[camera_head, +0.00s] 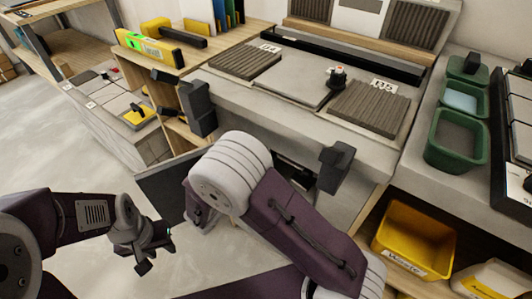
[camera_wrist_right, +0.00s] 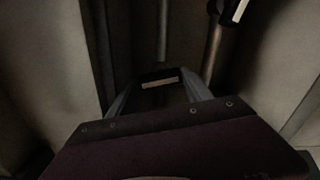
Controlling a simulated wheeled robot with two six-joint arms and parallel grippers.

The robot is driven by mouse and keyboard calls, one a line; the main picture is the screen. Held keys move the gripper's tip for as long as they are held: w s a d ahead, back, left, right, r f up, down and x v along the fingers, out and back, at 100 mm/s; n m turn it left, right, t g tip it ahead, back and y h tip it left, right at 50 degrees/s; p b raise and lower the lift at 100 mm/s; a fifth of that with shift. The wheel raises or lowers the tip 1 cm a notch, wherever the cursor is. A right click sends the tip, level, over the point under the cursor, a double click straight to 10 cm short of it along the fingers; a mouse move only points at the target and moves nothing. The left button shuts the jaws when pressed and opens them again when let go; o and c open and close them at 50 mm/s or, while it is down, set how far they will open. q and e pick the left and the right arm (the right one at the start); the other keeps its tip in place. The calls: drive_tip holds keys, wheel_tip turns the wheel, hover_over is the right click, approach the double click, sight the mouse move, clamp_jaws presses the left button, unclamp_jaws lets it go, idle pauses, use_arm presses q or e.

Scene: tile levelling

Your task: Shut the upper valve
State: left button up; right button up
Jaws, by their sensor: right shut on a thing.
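In the right wrist view, my right gripper (camera_wrist_right: 158,92) is shut on a dark handle with a pale strip (camera_wrist_right: 160,79), in a dim, narrow space. The handle sits at the lower end of a vertical pipe (camera_wrist_right: 163,30). A second dark handle with a white strip (camera_wrist_right: 236,10) is at the upper right, by another pipe (camera_wrist_right: 213,52). I cannot tell which is the upper valve, or how far either is turned. In the head view my right arm reaches under the counter and its gripper is hidden. My left gripper (camera_head: 158,250) is open and empty at the lower left.
The concrete counter (camera_head: 270,103) above the arm carries ribbed tiles (camera_head: 368,107) and a black-and-red knob (camera_head: 337,77). Green bins (camera_head: 457,140) stand at the right; a yellow bin (camera_head: 414,238) is on the lower shelf. Floor at left is clear.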

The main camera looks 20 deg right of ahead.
drive_tip(key=shift+f+m+b, duration=0.1)
drive_tip(key=shift+m+b, duration=0.65)
drive_tip(key=shift+m, duration=0.45)
drive_tip(key=o, duration=1.1)
